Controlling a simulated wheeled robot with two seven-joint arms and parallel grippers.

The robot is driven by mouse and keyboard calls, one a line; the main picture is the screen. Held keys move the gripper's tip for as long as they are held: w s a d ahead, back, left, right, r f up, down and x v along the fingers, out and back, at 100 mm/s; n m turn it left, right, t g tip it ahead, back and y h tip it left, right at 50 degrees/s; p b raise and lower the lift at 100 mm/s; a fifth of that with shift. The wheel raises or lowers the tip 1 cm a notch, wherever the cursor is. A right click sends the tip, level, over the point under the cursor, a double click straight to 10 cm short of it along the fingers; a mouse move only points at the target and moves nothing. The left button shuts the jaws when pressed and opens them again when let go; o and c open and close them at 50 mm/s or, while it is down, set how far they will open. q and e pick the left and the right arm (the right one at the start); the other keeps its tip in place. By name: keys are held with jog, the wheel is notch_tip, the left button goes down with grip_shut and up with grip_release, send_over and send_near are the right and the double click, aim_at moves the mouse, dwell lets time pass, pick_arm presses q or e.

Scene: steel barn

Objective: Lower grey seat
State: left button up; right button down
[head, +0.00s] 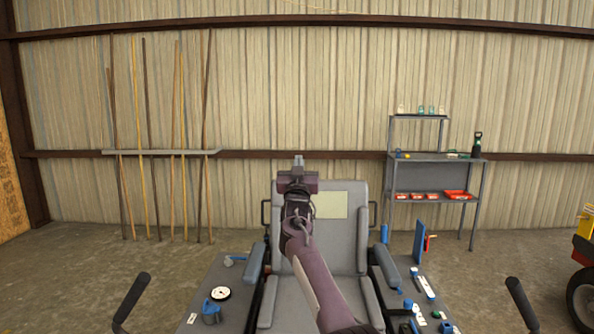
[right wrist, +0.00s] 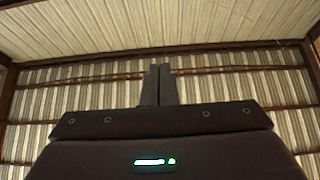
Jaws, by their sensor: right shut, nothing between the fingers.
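The grey seat (head: 346,250) stands straight ahead in the head view, with its backrest upright and a pale label on it. Its armrests flank it on both sides. My right arm covers part of the backrest and the cushion. My right gripper (head: 299,160) is raised in front of the top edge of the backrest, fingers pointing up. The fingers are together with nothing between them. The right wrist view shows the closed fingertips (right wrist: 160,70) against the wall and roof, with no seat in sight. My left gripper is not in view.
Black-gripped levers (head: 132,303) stand at both sides in front. A metal shelf (head: 436,157) and poles (head: 160,130) stand at the back wall. A wheeled machine (head: 583,290) is at the right edge.

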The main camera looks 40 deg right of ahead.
jog(key=s+a+b, duration=0.3)
jog(key=s+a, duration=0.2)
jog(key=s, duration=0.1)
jog(key=shift+s+f, duration=0.2)
jog(key=shift+s, duration=0.1)
jog(key=shift+a+r, duration=0.1)
